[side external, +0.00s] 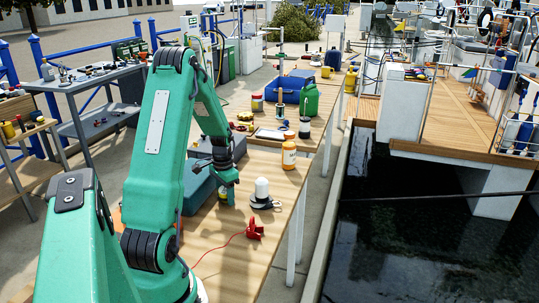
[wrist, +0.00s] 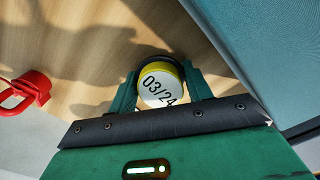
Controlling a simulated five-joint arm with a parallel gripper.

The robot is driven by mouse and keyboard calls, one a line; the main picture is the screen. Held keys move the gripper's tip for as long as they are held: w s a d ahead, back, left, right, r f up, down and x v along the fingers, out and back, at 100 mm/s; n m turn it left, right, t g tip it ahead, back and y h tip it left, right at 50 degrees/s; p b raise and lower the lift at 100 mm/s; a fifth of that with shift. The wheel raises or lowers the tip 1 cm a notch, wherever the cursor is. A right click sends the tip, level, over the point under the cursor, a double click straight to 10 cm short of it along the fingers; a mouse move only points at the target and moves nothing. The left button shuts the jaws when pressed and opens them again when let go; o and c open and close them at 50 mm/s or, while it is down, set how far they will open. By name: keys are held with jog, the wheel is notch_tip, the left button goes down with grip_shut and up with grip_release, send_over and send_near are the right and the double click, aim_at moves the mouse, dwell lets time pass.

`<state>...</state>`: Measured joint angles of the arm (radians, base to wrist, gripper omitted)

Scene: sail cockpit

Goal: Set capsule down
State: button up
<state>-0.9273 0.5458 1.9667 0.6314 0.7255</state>
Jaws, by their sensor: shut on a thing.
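The capsule (wrist: 160,87) is a short round thing with a yellow rim and a white end marked "03/24". In the wrist view it sits between the two green fingers of my gripper (wrist: 158,90), which is shut on it. In the side view my gripper (side external: 227,194) points down, low over the wooden table (side external: 222,245), beside a grey-blue case. There the capsule shows only as a small yellowish patch at the fingertips. I cannot tell whether its underside touches the wood.
The grey-blue case (side external: 198,188) stands close to the left of my gripper; its side also fills the right of the wrist view (wrist: 270,50). A white-domed item (side external: 262,188), an orange bottle (side external: 289,155) and a red clip with cord (side external: 254,231) are to the right. Bare wood lies in front.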

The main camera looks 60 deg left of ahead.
aim_at(225, 189)
jog(key=shift+f, duration=0.15)
jog(key=o, duration=1)
jog(key=shift+c, duration=0.2)
notch_tip(225, 189, up, 12)
jog(key=shift+r, duration=0.2)
dwell(0.4)
